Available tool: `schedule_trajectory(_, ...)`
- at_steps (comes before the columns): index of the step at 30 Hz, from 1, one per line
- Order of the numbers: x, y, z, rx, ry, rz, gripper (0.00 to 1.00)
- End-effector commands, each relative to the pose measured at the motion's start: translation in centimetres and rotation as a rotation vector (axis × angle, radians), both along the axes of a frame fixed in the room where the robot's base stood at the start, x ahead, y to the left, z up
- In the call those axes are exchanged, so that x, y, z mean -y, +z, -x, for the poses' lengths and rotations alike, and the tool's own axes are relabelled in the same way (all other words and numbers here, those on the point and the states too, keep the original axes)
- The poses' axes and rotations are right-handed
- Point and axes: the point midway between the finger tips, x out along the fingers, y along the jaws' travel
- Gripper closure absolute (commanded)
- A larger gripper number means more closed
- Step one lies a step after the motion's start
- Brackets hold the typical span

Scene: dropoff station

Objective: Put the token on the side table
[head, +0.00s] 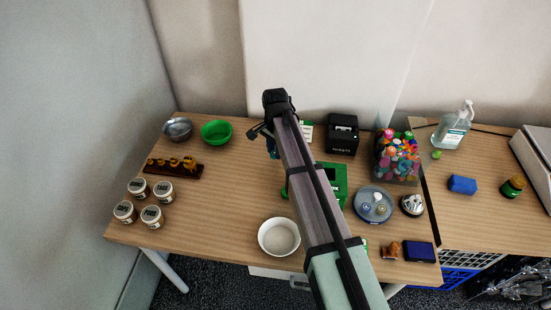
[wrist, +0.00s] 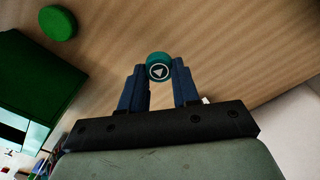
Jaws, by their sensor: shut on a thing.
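The token (wrist: 159,66) is a small teal disc with a white ring and triangle mark on its face. My gripper (wrist: 160,76) is shut on it, with one blue finger on each side, above a wood-grain surface. In the head view my gripper (head: 272,147) is over the back middle of the main table, mostly hidden by my arm, and the token cannot be made out there. The side table (head: 475,223) is the wood-topped one at the right, well apart from my gripper.
The main table (head: 220,218) holds a green bowl (head: 216,132), a black printer (head: 342,134), a clear bin of colourful balls (head: 397,158) and a white bowl (head: 279,237). On the side table are a pump bottle (head: 452,130), a blue block (head: 462,184) and a dark jar (head: 512,187), with bare wood between.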

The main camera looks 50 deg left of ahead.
Motion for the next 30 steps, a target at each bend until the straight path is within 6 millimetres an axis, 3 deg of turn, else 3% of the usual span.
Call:
schedule_trajectory(12, 0.0, -4.0, 0.0, 0.000, 0.000, 0.000, 0.97)
schedule_trajectory(25, 0.0, -4.5, 0.0, 0.000, 0.000, 0.000, 0.97)
schedule_trajectory(26, 0.0, -4.5, 0.0, 0.000, 0.000, 0.000, 0.67)
schedule_trajectory(30, 0.0, -4.4, 0.0, 0.000, 0.000, 0.000, 0.53)
